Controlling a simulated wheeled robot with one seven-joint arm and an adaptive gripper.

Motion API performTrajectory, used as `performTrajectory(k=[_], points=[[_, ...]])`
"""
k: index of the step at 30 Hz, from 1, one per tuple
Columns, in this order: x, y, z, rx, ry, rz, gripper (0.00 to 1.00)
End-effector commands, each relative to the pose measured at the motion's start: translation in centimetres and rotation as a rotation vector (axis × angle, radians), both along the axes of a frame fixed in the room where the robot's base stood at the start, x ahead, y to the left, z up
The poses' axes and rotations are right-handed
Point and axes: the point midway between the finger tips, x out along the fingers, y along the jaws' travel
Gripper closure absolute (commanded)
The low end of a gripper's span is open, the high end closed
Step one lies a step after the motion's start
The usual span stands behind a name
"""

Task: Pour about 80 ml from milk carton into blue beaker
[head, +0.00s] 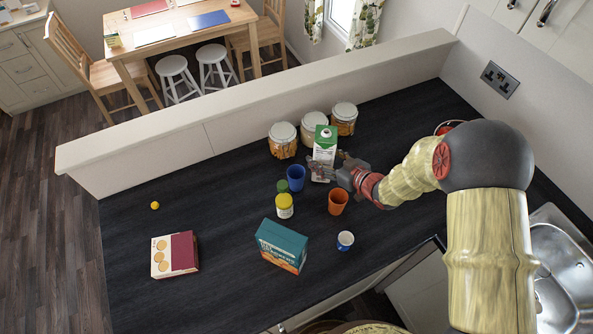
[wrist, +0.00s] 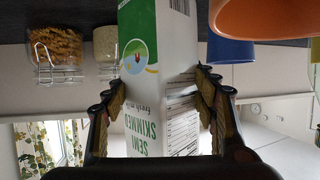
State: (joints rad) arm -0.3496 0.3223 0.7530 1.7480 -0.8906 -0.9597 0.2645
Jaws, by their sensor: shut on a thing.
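In the wrist view, the fingers (wrist: 158,92) lie on both sides of the carton (wrist: 158,45). The carton's base is cut off there, so I cannot tell if it touches the counter. The blue beaker (head: 296,178) stands upright just left of the carton and apart from it. It also shows in the wrist view (wrist: 230,50). Its inside is unclear.
An orange cup (head: 338,202) stands below the gripper. Several storage jars (head: 283,139) stand behind. A teal box (head: 282,246) and a small mug (head: 345,240) are nearer. The left counter is mostly clear.

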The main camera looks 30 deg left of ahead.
Motion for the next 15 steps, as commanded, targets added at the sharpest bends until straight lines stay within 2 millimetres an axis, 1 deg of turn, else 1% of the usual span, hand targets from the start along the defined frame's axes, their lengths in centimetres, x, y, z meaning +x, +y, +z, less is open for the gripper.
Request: performTrajectory(k=[8, 15], points=[[0.16, -0.08, 0.27, -0.047, -0.059, 0.000, 0.79], [0.37, -0.29, 0.38, -0.137, -0.162, 0.000, 0.79]])
